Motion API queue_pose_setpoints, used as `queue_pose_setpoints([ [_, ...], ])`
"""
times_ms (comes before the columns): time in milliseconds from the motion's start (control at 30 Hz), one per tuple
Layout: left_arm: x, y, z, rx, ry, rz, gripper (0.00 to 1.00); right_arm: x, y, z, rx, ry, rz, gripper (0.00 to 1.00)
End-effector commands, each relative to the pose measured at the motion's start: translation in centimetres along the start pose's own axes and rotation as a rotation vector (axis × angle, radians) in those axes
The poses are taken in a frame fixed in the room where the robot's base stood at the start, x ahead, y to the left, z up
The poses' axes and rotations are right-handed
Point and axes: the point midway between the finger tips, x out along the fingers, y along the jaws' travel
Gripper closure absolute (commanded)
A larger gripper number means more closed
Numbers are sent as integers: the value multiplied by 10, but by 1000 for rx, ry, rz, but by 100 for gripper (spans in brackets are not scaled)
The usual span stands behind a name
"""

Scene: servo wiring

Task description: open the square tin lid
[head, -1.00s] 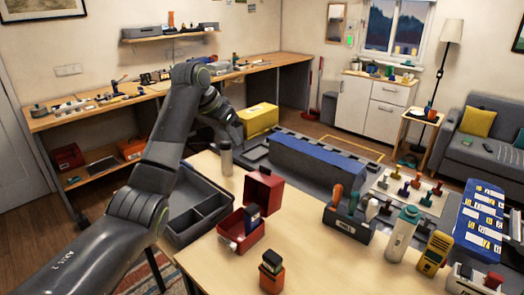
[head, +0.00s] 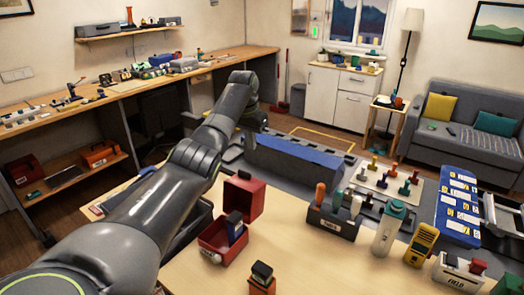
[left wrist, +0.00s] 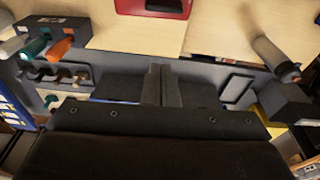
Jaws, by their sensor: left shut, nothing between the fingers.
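A small red square tin (head: 213,252) stands on the wooden table, with dark and blue items in it. Its red lid (head: 243,197) stands upright at the tin's back edge, so the tin is open. A red edge at the top of the left wrist view (left wrist: 153,7) looks like part of it. My left gripper (head: 256,122) is beyond the tin, past the table's far side, apart from the lid. In the left wrist view its fingers (left wrist: 160,86) are together and empty. The fingertips are hard to make out in the head view. My right gripper is not in view.
A dark tool holder (head: 331,222), a pale bottle (head: 389,230) and a yellow meter (head: 421,245) stand right of the tin. A small orange-and-black item (head: 261,280) is in front. My left arm covers the table's left part. The tabletop between tin and tool holder is clear.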

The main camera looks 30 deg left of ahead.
Motion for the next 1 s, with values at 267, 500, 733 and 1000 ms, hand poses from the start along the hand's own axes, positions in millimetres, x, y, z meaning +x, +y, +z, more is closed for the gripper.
queue_pose_setpoints([
  [267,50,2,0,1,-4,4,100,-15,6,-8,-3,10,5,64],
  [500,82,2,0,1,-1,2,100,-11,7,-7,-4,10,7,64],
  [733,84,0,5,2,1,0,100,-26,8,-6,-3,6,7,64],
  [1000,79,1,18,2,0,0,100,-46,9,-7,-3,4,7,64],
])
